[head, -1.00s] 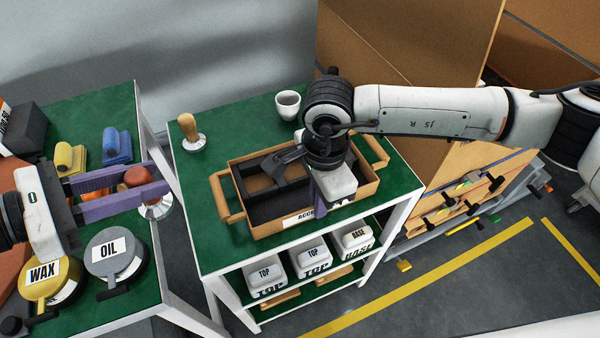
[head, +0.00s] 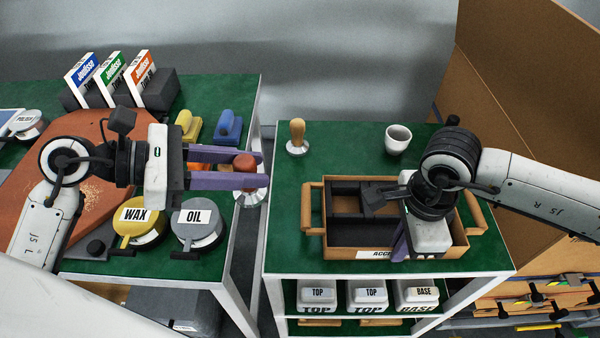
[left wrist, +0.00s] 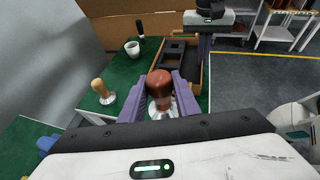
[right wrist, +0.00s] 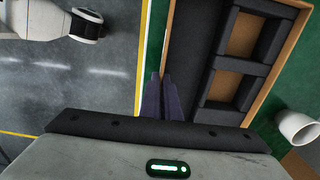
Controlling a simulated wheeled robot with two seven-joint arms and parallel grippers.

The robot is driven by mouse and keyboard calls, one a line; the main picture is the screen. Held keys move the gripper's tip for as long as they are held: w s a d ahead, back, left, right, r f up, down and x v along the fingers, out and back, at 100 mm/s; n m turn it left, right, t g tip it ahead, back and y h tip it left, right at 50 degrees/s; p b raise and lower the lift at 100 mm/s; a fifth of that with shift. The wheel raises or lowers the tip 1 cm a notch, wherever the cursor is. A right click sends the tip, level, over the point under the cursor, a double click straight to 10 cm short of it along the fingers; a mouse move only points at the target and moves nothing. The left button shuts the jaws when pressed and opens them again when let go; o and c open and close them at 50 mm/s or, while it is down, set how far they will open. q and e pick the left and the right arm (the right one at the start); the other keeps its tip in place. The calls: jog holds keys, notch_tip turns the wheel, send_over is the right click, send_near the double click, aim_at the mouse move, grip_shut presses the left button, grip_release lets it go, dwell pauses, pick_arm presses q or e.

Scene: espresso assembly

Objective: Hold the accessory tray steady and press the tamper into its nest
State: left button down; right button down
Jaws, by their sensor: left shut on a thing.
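The tamper, with a red-brown handle and a steel base (head: 250,196), is in my left gripper (head: 263,169). The two purple fingers are shut on its handle, upright, near the left table's right edge. It also shows in the left wrist view (left wrist: 159,84). The accessory tray (head: 312,222), wooden with black inserts, sits on the green cart top. Its open compartments show in the right wrist view (right wrist: 238,35). My right gripper (right wrist: 163,76) is at the tray's front wall, its fingers close together with the wall between them. In the head view its hand hides part of the tray.
A second tamper with a light wood handle (head: 297,135) and a white cup (head: 397,139) stand on the cart behind the tray. WAX (head: 139,222) and OIL (head: 198,222) tins stand on the left table. A gap separates table and cart. The cart top left of the tray is clear.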

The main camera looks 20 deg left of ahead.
pick_arm(q)
jog(key=shift+w+d+m+g+h, duration=0.3)
jog(key=shift+w+d+m+g, duration=2.25)
jog(key=shift+d+m+g, duration=1.1)
jog(key=shift+w+d+m+g+h, duration=0.3)
jog(key=shift+w+d+m+g, duration=2.65)
jog(key=shift+d, duration=1.35)
notch_tip(320, 180, down, 6)
jog(key=shift+s+n+g, duration=0.3)
jog(key=shift+s, duration=0.15)
jog(key=c, duration=1.9)
grip_release()
jog(key=shift+f, duration=0.2)
grip_shut()
send_over(345, 207)
jog(key=shift+f, duration=2.2)
